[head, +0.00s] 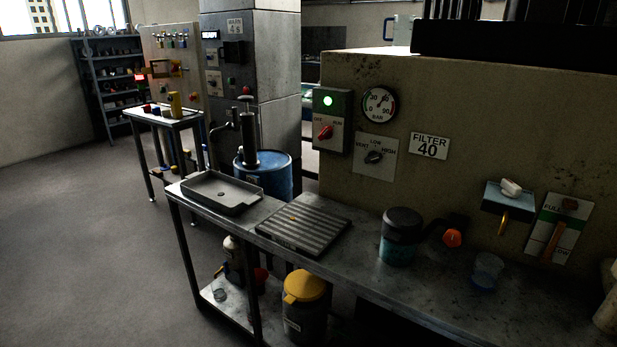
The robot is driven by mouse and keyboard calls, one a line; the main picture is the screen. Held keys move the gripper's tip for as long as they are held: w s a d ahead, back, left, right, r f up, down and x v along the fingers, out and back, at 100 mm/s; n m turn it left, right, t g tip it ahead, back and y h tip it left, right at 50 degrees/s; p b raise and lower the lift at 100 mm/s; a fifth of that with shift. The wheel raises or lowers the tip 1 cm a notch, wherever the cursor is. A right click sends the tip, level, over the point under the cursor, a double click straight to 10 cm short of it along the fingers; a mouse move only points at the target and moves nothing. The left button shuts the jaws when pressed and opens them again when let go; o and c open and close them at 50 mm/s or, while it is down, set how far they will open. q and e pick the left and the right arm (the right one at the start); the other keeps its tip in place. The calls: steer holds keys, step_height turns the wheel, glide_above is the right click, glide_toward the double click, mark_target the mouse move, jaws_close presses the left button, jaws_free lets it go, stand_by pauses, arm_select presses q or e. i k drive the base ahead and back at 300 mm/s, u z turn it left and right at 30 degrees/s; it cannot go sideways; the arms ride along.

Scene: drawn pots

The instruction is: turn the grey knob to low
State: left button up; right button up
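The grey knob (373,157) is dark and sits on a pale plate (375,168) fixed to the beige machine wall. The plate carries words around the knob: one at the left that looks like VENT, LOW above and HIGH at the right. The knob's grip lies nearly sideways, tilted a little up at the right, not upright under LOW. Which of its ends is the pointer is too small to tell. Neither of my grippers is in the head view, and nothing touches the knob.
A red switch (326,132) under a lit green lamp and a round gauge (380,104) are close by. Below stands a metal bench with a tray (222,192), a ribbed plate (303,229) and a dark-lidded jar (401,236).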

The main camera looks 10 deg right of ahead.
mark_target(373, 157)
steer(key=u, duration=0.9)
steer(key=i, duration=0.95)
steer(key=z, duration=0.5)
